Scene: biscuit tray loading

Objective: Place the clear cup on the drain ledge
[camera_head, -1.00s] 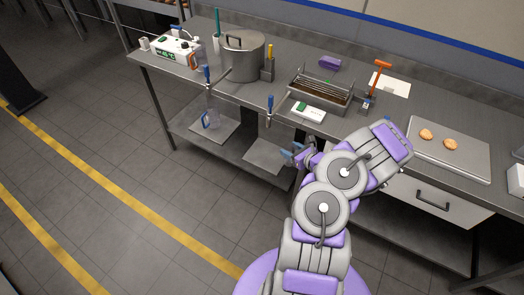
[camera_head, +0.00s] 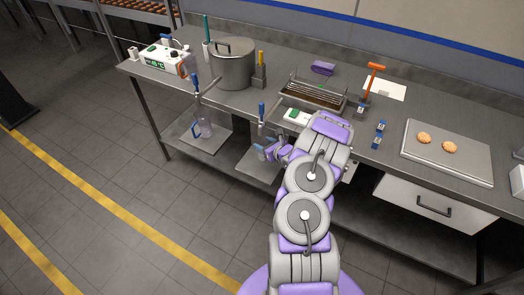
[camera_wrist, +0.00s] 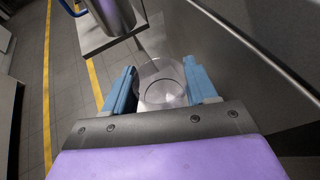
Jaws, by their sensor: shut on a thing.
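My gripper (camera_wrist: 162,88) has blue fingers, shut on the clear cup (camera_wrist: 160,70) in the wrist view. The cup stands between the fingers, seen from above through its round rim. In the head view my gripper (camera_head: 268,152) is below the bench's front edge, beside the right steel ledge (camera_head: 257,167) under a blue-handled tap (camera_head: 262,112). The cup is hard to make out there. I cannot tell whether the cup touches a ledge.
A steel pot (camera_head: 232,66) with another blue-handled tap (camera_head: 197,84) stands on the bench (camera_head: 300,78). A wire-sided tray (camera_head: 312,96) sits right of it. Two biscuits lie on a metal sheet (camera_head: 450,165). Open floor lies left of the arm.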

